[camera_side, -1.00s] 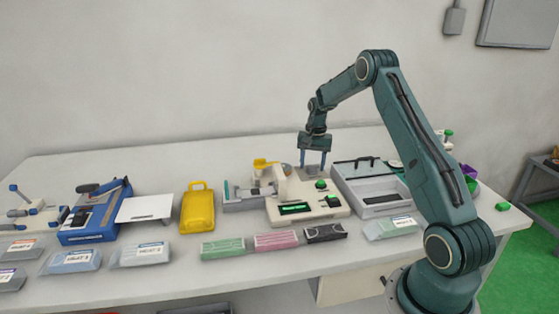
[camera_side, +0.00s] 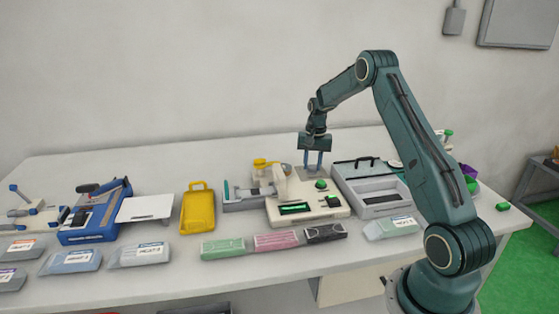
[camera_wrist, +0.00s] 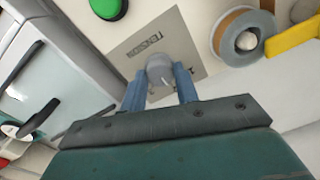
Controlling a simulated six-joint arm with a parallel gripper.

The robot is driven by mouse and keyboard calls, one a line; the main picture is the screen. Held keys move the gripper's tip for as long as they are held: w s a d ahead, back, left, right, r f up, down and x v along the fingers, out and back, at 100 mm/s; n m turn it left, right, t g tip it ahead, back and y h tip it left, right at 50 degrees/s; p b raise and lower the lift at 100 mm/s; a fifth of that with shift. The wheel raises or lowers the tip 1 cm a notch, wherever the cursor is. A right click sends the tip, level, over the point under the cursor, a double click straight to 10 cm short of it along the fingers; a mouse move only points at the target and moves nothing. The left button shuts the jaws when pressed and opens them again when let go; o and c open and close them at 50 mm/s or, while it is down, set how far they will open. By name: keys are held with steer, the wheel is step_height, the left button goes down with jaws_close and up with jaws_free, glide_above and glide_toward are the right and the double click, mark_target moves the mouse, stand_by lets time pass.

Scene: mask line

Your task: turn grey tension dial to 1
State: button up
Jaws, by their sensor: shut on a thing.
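The grey tension dial (camera_wrist: 159,68) is a round knob with a pale pointer mark, on a grey plate (camera_wrist: 150,46) lettered TENSION on the cream machine. My gripper (camera_wrist: 160,80) has its two blue fingers on either side of the dial and is shut on it. In the side view my gripper (camera_side: 313,160) points straight down at the back of the cream machine (camera_side: 325,208); the dial is mostly hidden there by the fingers. The plate's numbers are too small or covered to read.
A green button (camera_side: 321,184) stands in front of the dial. A yellow part (camera_side: 262,164) and a tape-like roll (camera_wrist: 243,36) are near the dial. Colored packs lie along the front.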

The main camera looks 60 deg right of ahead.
mark_target(313, 166)
steer(key=n, duration=0.4)
steer(key=shift+n, duration=0.3)
steer(key=n, duration=0.4)
steer(key=shift+n, duration=0.3)
steer(key=o, duration=1)
steer(key=shift+r, duration=0.2)
steer(key=r, duration=1.3)
steer(key=shift+d+r, duration=0.25)
